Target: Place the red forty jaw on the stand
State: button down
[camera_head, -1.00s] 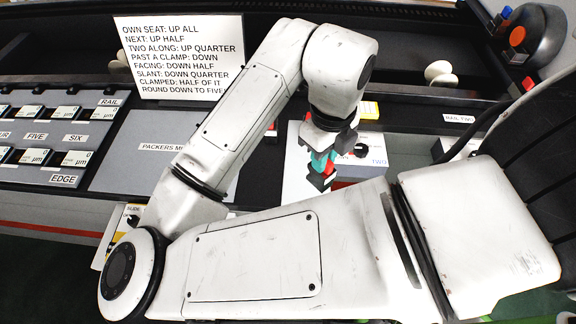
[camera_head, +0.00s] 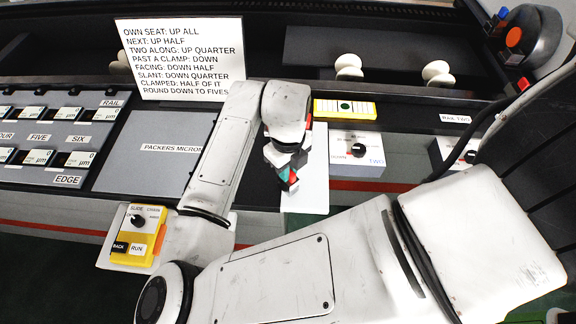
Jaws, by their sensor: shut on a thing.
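My gripper (camera_head: 284,160) is in the middle of the head view, pointing down above a narrow white board. It is shut on a small piece with red showing, taken as the red forty jaw (camera_head: 294,178); teal and dark parts show beside it. The jaw is small and partly covered by the fingers, and its marking cannot be read. I cannot tell which thing is the stand. The white board (camera_head: 314,185) lies under and beside my gripper, partly hidden by it.
A yellow-framed level (camera_head: 345,108) and a knob box marked TWO (camera_head: 355,150) stand to the right. A yellow slide-chain control box (camera_head: 138,235) is at lower left.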

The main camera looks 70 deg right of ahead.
jog(key=shift+f, duration=0.15)
jog(key=c, duration=1.1)
grip_release()
notch_tip(320, 180, up, 12)
jog(key=b, duration=0.1)
jog(key=shift+r, duration=0.2)
